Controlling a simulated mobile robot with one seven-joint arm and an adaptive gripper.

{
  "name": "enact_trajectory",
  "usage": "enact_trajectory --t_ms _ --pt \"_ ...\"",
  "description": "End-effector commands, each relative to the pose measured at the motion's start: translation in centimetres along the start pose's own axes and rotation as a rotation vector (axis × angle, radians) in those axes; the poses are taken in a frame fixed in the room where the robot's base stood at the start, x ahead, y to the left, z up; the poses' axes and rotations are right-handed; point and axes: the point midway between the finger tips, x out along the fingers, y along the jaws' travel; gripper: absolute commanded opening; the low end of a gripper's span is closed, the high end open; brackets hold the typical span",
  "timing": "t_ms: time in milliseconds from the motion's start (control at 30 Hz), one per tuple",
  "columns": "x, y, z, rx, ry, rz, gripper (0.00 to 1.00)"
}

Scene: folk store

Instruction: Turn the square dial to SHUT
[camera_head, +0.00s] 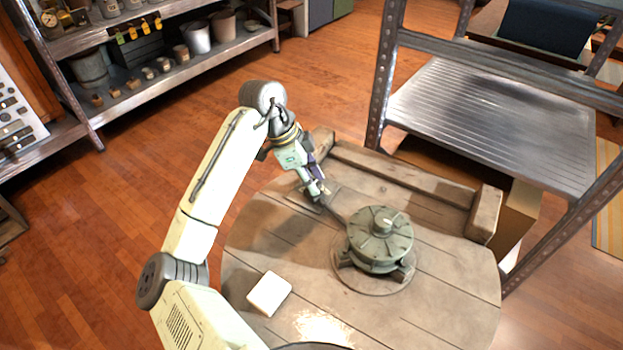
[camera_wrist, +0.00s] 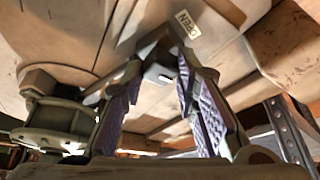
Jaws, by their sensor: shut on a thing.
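My gripper (camera_head: 320,199) reaches down to the far left part of the round wooden table, beside a square plate (camera_head: 298,201). In the wrist view my gripper (camera_wrist: 158,72) has its two purple-padded fingers on either side of the grey square dial (camera_wrist: 158,74), shut on it. The fingers and the angle hide much of the dial, and I cannot tell its exact setting. A pale label reading OPEN (camera_wrist: 187,23) shows upside down just beyond the fingertips. I see no SHUT label.
A round green-grey metal device (camera_head: 379,243) stands close right of my gripper; it also shows in the wrist view (camera_wrist: 58,125). A white block (camera_head: 269,293) lies at the table's front left. Wooden beams (camera_head: 400,175) edge the back. A metal rack (camera_head: 490,120) stands behind.

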Motion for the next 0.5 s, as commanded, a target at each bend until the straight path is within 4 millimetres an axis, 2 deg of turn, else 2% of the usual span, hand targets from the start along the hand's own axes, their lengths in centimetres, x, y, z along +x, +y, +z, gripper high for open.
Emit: enact_trajectory --t_ms 200,500 --pt "-0.02 -0.08 -0.06 0.15 -0.001 0.066 0.0" --pt "-0.04 -0.18 -0.08 0.278 -0.002 0.116 0.0"
